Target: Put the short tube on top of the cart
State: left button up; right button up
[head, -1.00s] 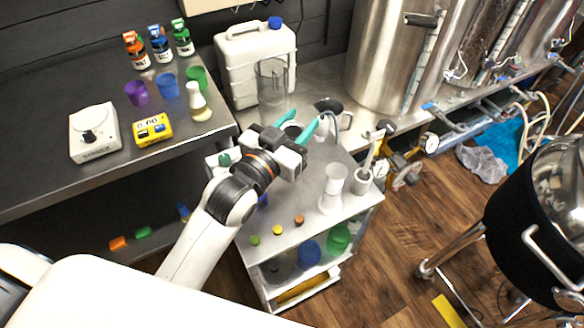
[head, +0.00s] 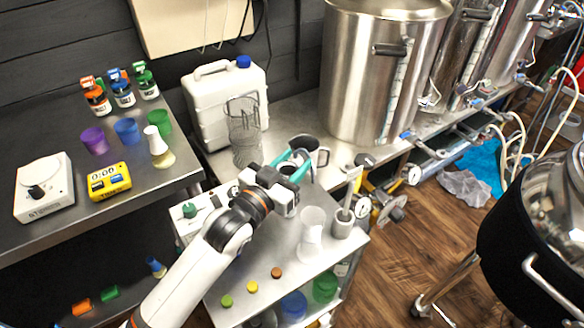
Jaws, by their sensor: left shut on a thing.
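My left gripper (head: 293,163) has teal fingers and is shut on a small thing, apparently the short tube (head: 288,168). Only a dark, round end of it shows between the fingers; the gripper hides most of it. The gripper is over the back part of the cart, close in front of a steel mug. I cannot tell whether the held thing touches any surface. The cart (head: 240,273) has a grey steel top and a lower shelf. My right gripper is not in view.
On the cart are a frosted white vessel (head: 312,240), a grey holder (head: 343,224), small colored caps (head: 252,286) and a white box (head: 190,222). The cart's front middle has bare room.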

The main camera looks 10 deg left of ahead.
pick_arm(q)
jog(key=shift+f, duration=0.3)
jog(key=shift+f, duration=0.15)
jog(key=o, duration=1.1)
jog(key=shift+c, duration=0.2)
jog(key=shift+o, duration=1)
jog(key=shift+s, duration=0.1)
